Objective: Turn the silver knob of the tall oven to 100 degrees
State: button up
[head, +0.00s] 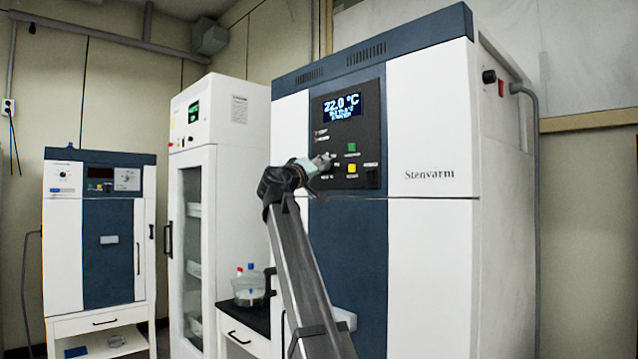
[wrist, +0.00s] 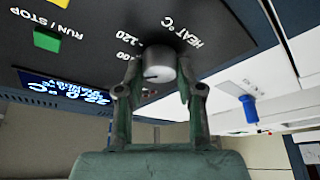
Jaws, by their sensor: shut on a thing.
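The tall oven (head: 430,130) is the large white and dark blue cabinet marked "Stenvarm". Its black control panel (head: 368,118) has a lit display reading 22.0 °C. My gripper (head: 322,163) is at the lower left of this panel and hides the knob in the head view. In the wrist view the silver knob (wrist: 159,63) sits between the two fingers of my gripper (wrist: 155,90), which is shut on it. A dark line shows on the knob's face. "HEAT °C" and the scale marks "120" and "100" show near the knob.
Green and yellow buttons (head: 352,169) sit on the panel close to my gripper. A tall white glass-door cabinet (head: 225,140) and a smaller oven (head: 62,230) stand to the left.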

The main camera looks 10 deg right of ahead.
jog(key=shift+m+h+b, duration=0.4)
jog(key=shift+m+b, duration=0.3)
jog(key=shift+b, duration=0.05)
jog(key=o, duration=1.2)
jog(key=shift+c, duration=0.2)
jog(key=v, duration=1.2)
jog(key=shift+r, duration=0.1)
